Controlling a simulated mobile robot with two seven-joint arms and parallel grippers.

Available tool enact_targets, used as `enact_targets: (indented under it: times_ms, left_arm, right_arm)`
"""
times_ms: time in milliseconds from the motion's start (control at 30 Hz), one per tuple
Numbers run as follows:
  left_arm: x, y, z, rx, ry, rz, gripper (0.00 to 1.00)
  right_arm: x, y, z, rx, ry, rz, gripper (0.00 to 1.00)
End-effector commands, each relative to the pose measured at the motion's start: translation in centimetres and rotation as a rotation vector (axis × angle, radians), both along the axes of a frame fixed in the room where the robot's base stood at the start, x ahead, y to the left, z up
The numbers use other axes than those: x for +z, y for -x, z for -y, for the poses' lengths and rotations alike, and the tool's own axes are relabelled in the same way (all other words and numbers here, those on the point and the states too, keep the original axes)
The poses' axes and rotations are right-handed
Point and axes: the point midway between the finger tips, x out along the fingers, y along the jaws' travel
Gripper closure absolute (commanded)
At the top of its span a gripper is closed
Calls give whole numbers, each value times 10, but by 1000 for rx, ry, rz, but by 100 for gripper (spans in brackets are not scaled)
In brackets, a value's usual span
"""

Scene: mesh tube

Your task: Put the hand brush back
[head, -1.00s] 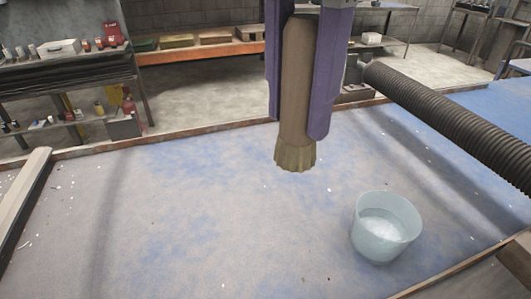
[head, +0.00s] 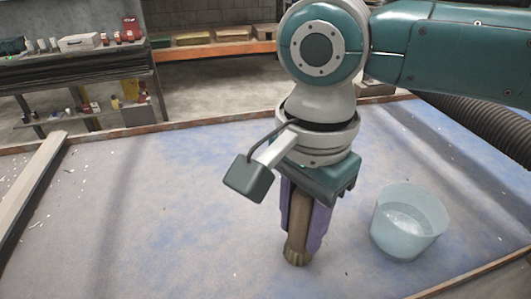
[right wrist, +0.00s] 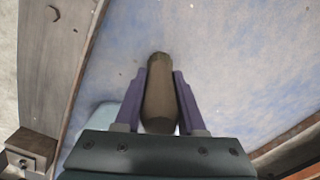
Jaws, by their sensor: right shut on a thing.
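The hand brush (head: 297,232) is brown with a ragged, lighter lower end. My right gripper (head: 306,228) is shut on it, with a purple finger on each side. It hangs upright, its lower end pointing down over the blue-grey table top (head: 160,215); I cannot tell whether it touches the surface. In the right wrist view the brush (right wrist: 160,98) sits between the two fingers (right wrist: 160,105). A translucent pale-blue bucket (head: 408,222) stands on the table to the right of the gripper. My left gripper is not in view.
A black ribbed hose (head: 485,125) runs at the right, partly behind my right arm. A wooden beam (head: 32,185) lies at the table's left. Shelves with small items (head: 75,75) stand behind. The table's left middle is clear.

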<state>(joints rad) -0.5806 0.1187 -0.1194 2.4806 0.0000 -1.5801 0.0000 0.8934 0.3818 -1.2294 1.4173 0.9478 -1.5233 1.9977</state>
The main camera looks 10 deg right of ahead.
Motion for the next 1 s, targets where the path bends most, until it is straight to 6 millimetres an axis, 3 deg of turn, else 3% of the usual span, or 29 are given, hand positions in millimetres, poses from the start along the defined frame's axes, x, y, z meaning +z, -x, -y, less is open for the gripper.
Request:
enact_targets:
  times_ms: [333, 367, 600, 867, 1000]
  left_arm:
    - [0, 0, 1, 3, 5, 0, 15]
    - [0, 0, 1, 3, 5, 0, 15]
    - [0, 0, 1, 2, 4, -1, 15]
    - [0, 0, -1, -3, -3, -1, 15]
    - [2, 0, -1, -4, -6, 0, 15]
  right_arm:
    - [-3, 0, 0, 0, 0, 0, 100]
    - [-3, 0, 0, 0, 0, 0, 60]
    - [-3, 0, 0, 0, 0, 0, 33]
    - [-2, 0, 0, 0, 0, 1, 31]
    - [10, 0, -1, 1, -2, 1, 31]
